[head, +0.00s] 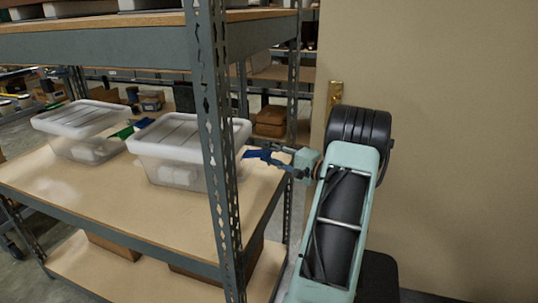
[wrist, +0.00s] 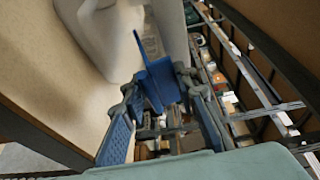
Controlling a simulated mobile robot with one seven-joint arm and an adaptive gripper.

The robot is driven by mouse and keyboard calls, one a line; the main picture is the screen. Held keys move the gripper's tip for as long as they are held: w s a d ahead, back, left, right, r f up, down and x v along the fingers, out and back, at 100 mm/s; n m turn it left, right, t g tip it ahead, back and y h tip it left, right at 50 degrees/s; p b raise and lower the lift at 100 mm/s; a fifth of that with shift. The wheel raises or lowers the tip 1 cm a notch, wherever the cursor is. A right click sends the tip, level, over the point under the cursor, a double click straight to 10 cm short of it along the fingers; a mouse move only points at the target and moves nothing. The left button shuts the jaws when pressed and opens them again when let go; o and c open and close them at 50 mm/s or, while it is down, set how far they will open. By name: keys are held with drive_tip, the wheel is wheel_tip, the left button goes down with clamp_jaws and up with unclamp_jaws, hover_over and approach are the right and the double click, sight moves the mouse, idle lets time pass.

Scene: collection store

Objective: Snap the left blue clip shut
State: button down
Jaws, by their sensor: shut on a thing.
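My gripper (head: 284,161) reaches in from the right at the clip. In the wrist view, the blue clip (wrist: 158,78) sits between my gripper's fingertips (wrist: 160,92), which are shut on it. The box's pale side (wrist: 100,35) shows beyond. The clip's hinge is hard to make out.
A perforated rack post (head: 217,150) stands in front of the near box. The front of the shelf board (head: 110,195) is clear. A beige wall (head: 450,150) lies right.

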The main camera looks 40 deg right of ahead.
sight(255, 154)
drive_tip(key=g, duration=0.1)
drive_tip(key=r, duration=0.1)
drive_tip(key=r+n+g+p, duration=0.1)
drive_tip(key=shift+w+a+r+g+h, duration=0.25)
drive_tip(key=shift+w+a+g+h, duration=0.05)
drive_tip(key=shift+w, duration=0.1)
drive_tip(key=r+g+p, duration=0.1)
drive_tip(key=w+a+r+n+g+h+p, duration=0.1)
drive_tip(key=shift+w+r+g, duration=0.1)
drive_tip(key=shift+w+g, duration=0.1)
drive_tip(key=shift+g, duration=0.2)
drive_tip(key=g+p, duration=0.1)
drive_tip(key=w+p, duration=0.1)
drive_tip(key=shift+a+r+g+h+p, duration=0.25)
drive_tip(key=shift+r+g+h+p, duration=0.15)
drive_tip(key=shift+w+a+r+n+g+h+p, duration=0.15)
drive_tip(key=shift+w+n+g+h+p, duration=0.15)
drive_tip(key=shift+g+p, duration=0.4)
drive_tip(key=c, duration=1.5)
unclamp_jaws()
